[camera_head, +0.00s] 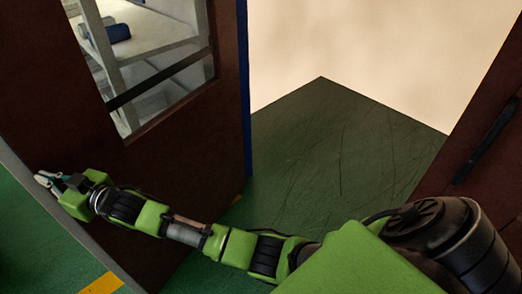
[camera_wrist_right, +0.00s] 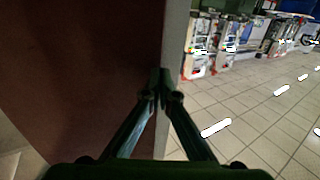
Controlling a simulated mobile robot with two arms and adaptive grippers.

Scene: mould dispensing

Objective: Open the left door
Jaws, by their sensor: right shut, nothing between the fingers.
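The left door (camera_head: 60,110) is a dark brown panel with a window on the left of the head view. It stands at an angle, with a wide gap between it and the brown right door (camera_head: 480,160). My right gripper (camera_head: 46,180) is shut and empty at the left door's grey outer edge (camera_head: 28,188). In the right wrist view, the closed fingertips (camera_wrist_right: 162,88) overlap the pale edge (camera_wrist_right: 174,45) of the brown door face (camera_wrist_right: 80,70). I cannot tell whether they touch it. My left gripper is not in view.
Green scratched floor (camera_head: 320,150) fills the gap, with a beige area (camera_head: 370,50) behind it. A dark handle (camera_head: 487,140) is on the right door. Pale shelving (camera_head: 150,35) shows through the window. The wrist view shows tiled floor (camera_wrist_right: 255,120) and equipment (camera_wrist_right: 230,40) past the edge.

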